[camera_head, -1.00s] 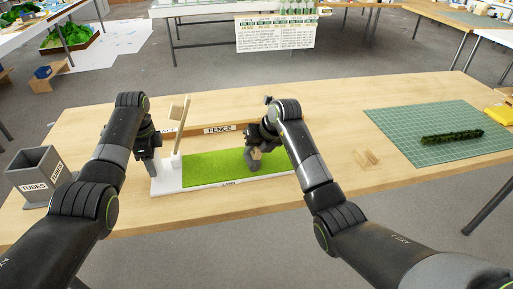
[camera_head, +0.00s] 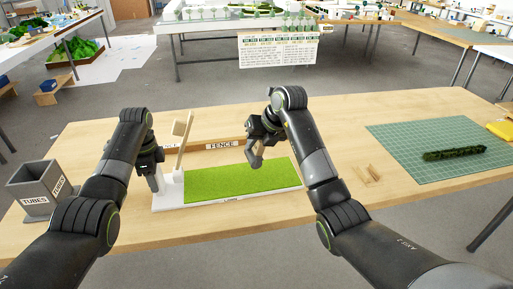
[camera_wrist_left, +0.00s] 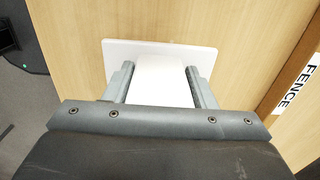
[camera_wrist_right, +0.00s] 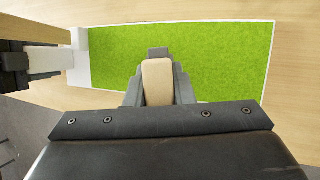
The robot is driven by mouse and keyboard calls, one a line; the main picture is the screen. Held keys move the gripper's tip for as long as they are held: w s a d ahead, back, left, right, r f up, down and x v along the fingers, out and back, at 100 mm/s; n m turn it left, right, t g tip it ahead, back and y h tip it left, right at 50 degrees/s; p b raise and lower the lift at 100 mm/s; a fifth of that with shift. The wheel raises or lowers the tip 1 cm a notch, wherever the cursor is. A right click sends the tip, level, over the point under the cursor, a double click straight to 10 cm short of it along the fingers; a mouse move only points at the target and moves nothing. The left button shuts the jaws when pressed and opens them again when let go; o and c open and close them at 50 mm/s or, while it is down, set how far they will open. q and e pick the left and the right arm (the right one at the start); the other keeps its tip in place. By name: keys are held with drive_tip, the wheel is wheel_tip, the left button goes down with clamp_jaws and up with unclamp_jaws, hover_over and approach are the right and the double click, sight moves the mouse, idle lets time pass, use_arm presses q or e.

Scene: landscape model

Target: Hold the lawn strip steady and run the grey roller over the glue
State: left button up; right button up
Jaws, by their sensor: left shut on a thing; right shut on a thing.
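The lawn strip (camera_head: 240,181) is bright green on a white board labelled LAWN. It lies flat at the front middle of the table and shows in the right wrist view (camera_wrist_right: 215,60). My left gripper (camera_head: 156,183) is shut on a white upright block (camera_wrist_left: 163,82) at the board's left end. My right gripper (camera_head: 255,163) is shut on a beige handle (camera_wrist_right: 157,82). A dark grey part, seemingly the grey roller (camera_wrist_right: 158,53), shows just beyond the handle. It appears raised over the strip's back edge. No glue can be made out.
A wooden bar labelled FENCE (camera_head: 220,145) lies behind. A grey TUBES box (camera_head: 37,185) stands left. Small wooden pieces (camera_head: 367,174), a green cutting mat (camera_head: 400,135) and a dark hedge piece (camera_head: 455,154) lie right.

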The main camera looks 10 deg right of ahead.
use_arm(q)
drive_tip(key=shift+f, duration=0.2)
drive_tip(key=o, duration=1.5)
drive_tip(key=shift+w, duration=0.1)
use_arm(e)
drive_tip(key=shift+w+f, duration=0.1)
use_arm(q)
drive_tip(key=shift+r, duration=0.1)
wheel_tip(320, 180, up, 12)
drive_tip(key=shift+f, duration=0.1)
